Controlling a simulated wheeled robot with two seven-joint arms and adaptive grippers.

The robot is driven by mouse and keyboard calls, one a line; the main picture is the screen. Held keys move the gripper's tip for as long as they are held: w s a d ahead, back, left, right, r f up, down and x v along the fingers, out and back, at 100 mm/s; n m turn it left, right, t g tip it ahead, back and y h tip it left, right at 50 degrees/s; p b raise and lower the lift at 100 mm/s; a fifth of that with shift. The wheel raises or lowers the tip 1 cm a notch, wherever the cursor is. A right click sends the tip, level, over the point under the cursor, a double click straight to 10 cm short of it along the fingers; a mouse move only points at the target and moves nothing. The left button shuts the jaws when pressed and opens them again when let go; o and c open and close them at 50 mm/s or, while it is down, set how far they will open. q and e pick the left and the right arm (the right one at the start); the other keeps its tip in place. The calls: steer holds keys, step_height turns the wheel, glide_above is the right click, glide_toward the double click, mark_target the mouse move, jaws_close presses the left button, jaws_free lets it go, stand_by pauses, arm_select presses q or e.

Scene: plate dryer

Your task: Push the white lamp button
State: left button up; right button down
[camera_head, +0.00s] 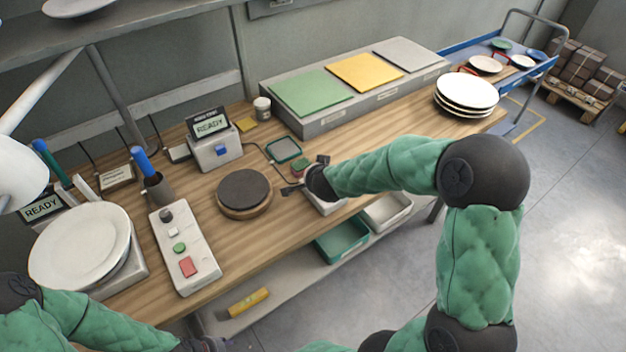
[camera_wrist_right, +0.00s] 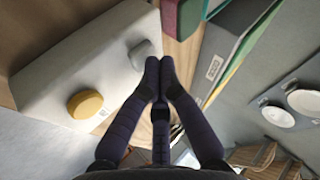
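A pale box (camera_wrist_right: 85,55) with a yellow round button (camera_wrist_right: 85,103) and a whitish-grey button (camera_wrist_right: 143,52) fills the left of the right wrist view. My right gripper (camera_wrist_right: 160,65) has its two fingertips together beside the whitish-grey button, with nothing seen between them; I cannot tell whether they touch it. In the head view my right gripper (camera_head: 290,190) is over the table's front part, and my forearm and hand hide most of that box (camera_head: 328,207). My left gripper (camera_head: 205,344) is only partly in view at the bottom edge; its fingers are not clear.
A control box (camera_head: 198,250) with black, white, green and red controls stands left of a dark round pad (camera_head: 243,190). A plate (camera_head: 80,245) rests on a stand at left. Stacked plates (camera_head: 466,92) sit at the right. Bins (camera_head: 342,240) are below the table's front edge.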

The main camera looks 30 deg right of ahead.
steer(key=shift+r+p, duration=0.6)
steer(key=shift+p, duration=0.25)
step_height(320, 180, up, 6)
steer(key=p, duration=0.6)
steer(key=shift+p, duration=0.35)
stand_by(2.1)
